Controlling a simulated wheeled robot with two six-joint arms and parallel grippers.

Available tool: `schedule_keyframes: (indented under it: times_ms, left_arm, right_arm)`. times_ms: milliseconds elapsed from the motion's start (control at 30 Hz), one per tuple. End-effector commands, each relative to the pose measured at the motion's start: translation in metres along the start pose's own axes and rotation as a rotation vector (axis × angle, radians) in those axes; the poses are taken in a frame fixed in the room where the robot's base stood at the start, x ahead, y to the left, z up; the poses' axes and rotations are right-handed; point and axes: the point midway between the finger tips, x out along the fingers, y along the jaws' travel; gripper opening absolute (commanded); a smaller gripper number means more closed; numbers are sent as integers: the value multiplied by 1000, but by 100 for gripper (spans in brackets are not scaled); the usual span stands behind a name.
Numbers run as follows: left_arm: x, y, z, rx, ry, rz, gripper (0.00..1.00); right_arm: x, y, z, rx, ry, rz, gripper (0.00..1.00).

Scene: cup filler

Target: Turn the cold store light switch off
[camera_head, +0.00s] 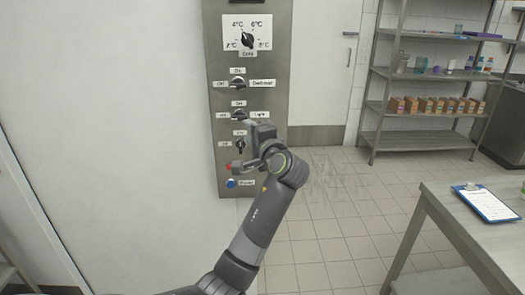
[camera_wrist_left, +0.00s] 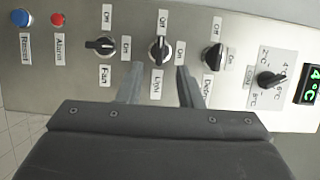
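The light switch (camera_head: 238,115) is a dark knob on the grey control panel (camera_head: 275,60), between the defrost and fan knobs. In the left wrist view the light knob (camera_wrist_left: 160,50) has its handle in line with the Off label, and its pale-marked end is toward Off. My left gripper (camera_wrist_left: 160,84) is open, one finger on each side below the light knob in that view. The gap between them looks empty; I cannot tell if they touch the knob. In the head view my left gripper (camera_head: 250,150) is in front of the panel's lower part. My right gripper is not in view.
The defrost knob (camera_wrist_left: 213,58) and fan knob (camera_wrist_left: 105,46) are close on either side. The red alarm button (camera_wrist_left: 58,19) and blue reset button (camera_wrist_left: 21,17) are at the panel's end. A steel table (camera_head: 450,215) stands at the right; tiled floor lies between.

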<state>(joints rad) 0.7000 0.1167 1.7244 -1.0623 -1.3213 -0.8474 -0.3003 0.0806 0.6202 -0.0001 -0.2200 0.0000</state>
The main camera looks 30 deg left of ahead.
Motion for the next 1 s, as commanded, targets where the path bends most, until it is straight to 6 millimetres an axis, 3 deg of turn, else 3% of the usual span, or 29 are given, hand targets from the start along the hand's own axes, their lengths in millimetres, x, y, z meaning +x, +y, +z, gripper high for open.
schedule_keyframes:
  times_ms: [200, 400, 1000]
  left_arm:
    - [-46, 3, 0, -4, 2, 3, 33]
    - [-68, 2, 0, 0, 1, 3, 33]
    - [-75, 0, 0, 2, -1, 1, 33]
  right_arm:
    - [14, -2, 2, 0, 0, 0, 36]
    - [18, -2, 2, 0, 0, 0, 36]
    - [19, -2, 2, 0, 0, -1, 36]
